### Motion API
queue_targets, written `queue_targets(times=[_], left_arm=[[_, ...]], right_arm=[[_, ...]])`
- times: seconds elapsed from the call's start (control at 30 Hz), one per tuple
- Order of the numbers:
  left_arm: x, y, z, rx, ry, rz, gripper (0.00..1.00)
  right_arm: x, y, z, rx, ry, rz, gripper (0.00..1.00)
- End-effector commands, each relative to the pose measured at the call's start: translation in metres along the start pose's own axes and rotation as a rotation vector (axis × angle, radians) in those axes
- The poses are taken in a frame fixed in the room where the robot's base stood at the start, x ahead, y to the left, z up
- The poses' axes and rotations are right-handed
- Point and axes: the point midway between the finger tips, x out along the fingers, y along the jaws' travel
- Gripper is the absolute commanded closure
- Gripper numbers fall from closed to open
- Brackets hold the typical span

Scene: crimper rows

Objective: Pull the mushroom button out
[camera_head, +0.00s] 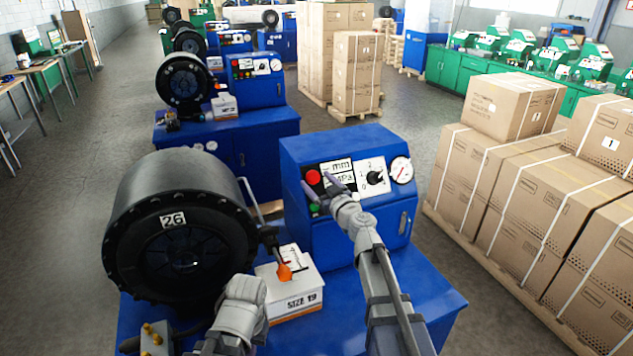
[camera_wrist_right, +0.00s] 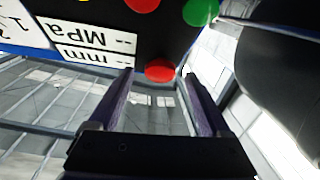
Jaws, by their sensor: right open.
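The red mushroom button (camera_head: 313,177) is at the upper left of the control panel (camera_head: 347,183) on a blue cabinet, beside the mm/MPa display. In the right wrist view the button (camera_wrist_right: 160,70) shows as a red cap in the gap between my fingertips. My right gripper (camera_head: 318,182) is open in front of the panel, its dark purple fingers pointing at the button. In the right wrist view the fingers (camera_wrist_right: 160,88) stand either side of the cap with room around it; I cannot tell whether they reach past it. Only a grey part of my left arm shows, without its fingers.
A green button (camera_head: 314,210) sits below the mushroom button; a black knob (camera_head: 375,177) and a gauge (camera_head: 402,169) are to its right. The black crimper head (camera_head: 180,230) and a SIZE 19 box (camera_head: 300,296) stand left. Stacked cartons (camera_head: 540,205) stand right.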

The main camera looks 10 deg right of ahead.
Motion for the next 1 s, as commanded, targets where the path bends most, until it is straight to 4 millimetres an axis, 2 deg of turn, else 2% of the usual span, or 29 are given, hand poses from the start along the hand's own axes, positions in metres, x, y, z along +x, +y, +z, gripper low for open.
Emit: queue_targets(times=[0.1, 0.33, 1.0], left_arm=[[0.0000, 0.0000, 0.0000, 0.000, 0.000, 0.000, 1.00], [0.0000, 0.0000, 0.0000, 0.000, 0.000, 0.000, 1.00], [0.0000, 0.0000, 0.0000, 0.000, 0.000, 0.000, 1.00]], right_arm=[[0.0096, -0.0002, 0.0000, 0.000, 0.000, -0.001, 0.18], [0.0090, -0.0005, -0.0001, 0.000, 0.000, 0.000, 0.18], [0.0088, -0.0003, 0.0000, 0.000, 0.000, 0.000, 0.94]])
